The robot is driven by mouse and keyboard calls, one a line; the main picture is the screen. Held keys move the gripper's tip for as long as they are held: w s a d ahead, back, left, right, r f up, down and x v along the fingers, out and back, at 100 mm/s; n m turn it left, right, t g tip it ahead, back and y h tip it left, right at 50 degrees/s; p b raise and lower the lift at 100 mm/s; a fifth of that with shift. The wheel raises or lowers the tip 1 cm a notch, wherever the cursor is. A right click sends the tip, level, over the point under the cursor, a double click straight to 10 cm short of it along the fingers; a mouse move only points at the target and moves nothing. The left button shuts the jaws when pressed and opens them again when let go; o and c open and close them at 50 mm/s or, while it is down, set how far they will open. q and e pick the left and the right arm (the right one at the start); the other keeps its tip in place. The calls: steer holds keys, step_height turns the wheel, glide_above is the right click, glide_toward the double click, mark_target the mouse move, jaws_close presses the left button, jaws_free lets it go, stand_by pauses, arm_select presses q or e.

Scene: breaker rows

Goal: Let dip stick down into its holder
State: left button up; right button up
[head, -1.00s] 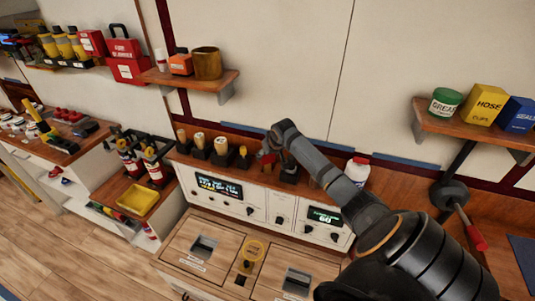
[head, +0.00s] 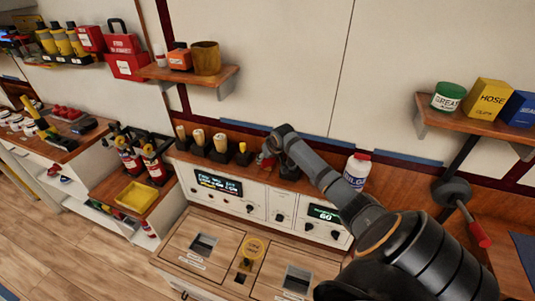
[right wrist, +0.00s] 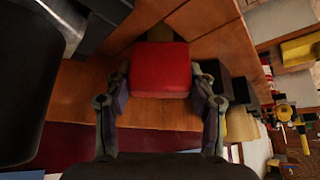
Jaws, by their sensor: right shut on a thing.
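My right gripper (head: 268,160) is shut on the red handle (right wrist: 161,70) of the dip stick, which sits between its two fingers in the right wrist view. In the head view only a small red part of the handle shows beside the gripper, above the wooden ledge. A black holder block (head: 289,173) stands on the ledge just right of it, partly behind my right arm. The stick's lower end is hidden, so I cannot tell whether it is inside a holder. My left gripper is not in view.
Several black holders with yellow-tipped and cream-tipped tools (head: 220,143) stand left of the gripper. A white bottle with a red cap (head: 357,170) stands on the ledge right of my arm. The control panel (head: 255,200) is below. Wall shelves (head: 190,76) hang above.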

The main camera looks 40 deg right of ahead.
steer(key=shift+f, duration=0.35)
steer(key=o, duration=1.7)
steer(key=shift+v, duration=6.05)
